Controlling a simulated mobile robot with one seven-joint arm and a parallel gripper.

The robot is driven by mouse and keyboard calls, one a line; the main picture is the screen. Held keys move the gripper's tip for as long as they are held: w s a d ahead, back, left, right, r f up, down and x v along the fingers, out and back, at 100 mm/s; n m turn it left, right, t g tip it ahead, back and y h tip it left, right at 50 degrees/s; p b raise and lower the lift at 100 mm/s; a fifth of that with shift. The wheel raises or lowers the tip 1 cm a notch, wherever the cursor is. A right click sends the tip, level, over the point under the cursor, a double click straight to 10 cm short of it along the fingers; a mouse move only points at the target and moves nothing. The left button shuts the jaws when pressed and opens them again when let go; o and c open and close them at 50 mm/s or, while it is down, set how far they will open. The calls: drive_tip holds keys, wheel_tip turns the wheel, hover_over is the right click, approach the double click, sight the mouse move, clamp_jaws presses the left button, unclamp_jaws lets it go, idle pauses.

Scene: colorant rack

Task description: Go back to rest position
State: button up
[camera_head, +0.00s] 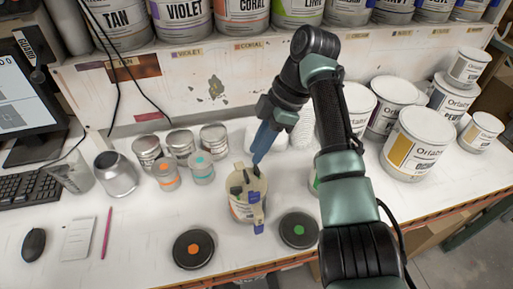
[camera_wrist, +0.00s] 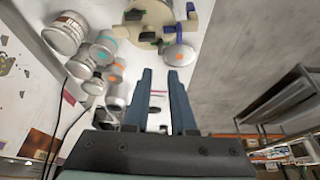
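My gripper (camera_head: 256,160) hangs from my arm over the middle of the counter, its blue fingers pointing down. The beige can (camera_wrist: 150,28) appears beyond the fingertips in that view.
Two dark round discs, with an orange dot (camera_head: 194,249) and a green dot (camera_head: 298,230), lie near the front edge. Several small cans stand left, large white cans (camera_head: 417,143) right. A shelf of cans is behind. A monitor (camera_head: 25,100) and mouse (camera_head: 33,245) are far left.

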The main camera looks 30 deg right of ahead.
idle(0.3)
drive_tip(key=w+a+r+m+t+h, duration=0.2)
drive_tip(key=w+a+r+t, duration=0.3)
drive_tip(key=w+a, duration=0.3)
drive_tip(key=w+a+r+m+t, duration=0.2)
drive_tip(key=a+r+t, duration=0.2)
drive_tip(key=r, duration=0.3)
drive_tip(key=w+a+r+m+t, duration=0.1)
drive_tip(key=w+a+r+t, duration=0.2)
drive_tip(key=r, duration=0.4)
drive_tip(key=s+a+r+m+t, duration=0.2)
drive_tip(key=s+a+r+t, duration=0.15)
drive_tip(key=r, duration=0.45)
drive_tip(key=s+a+r+m+t, duration=0.25)
drive_tip(key=s+r+t, duration=0.2)
drive_tip(key=r, duration=0.25)
drive_tip(key=s+r+m+t+h, duration=0.1)
drive_tip(key=s+r+m+t, duration=0.1)
drive_tip(key=s+r, duration=0.3)
drive_tip(key=s+a+r+m+t+h+b, duration=0.1)
drive_tip(key=s+r, duration=0.4)
drive_tip(key=s, duration=0.5)
drive_tip(key=m+t, duration=0.1)
drive_tip(key=t, duration=0.1)
drive_tip(key=shift+s+t, duration=0.25)
drive_tip(key=shift+t, duration=0.15)
drive_tip(key=shift+m, duration=0.25)
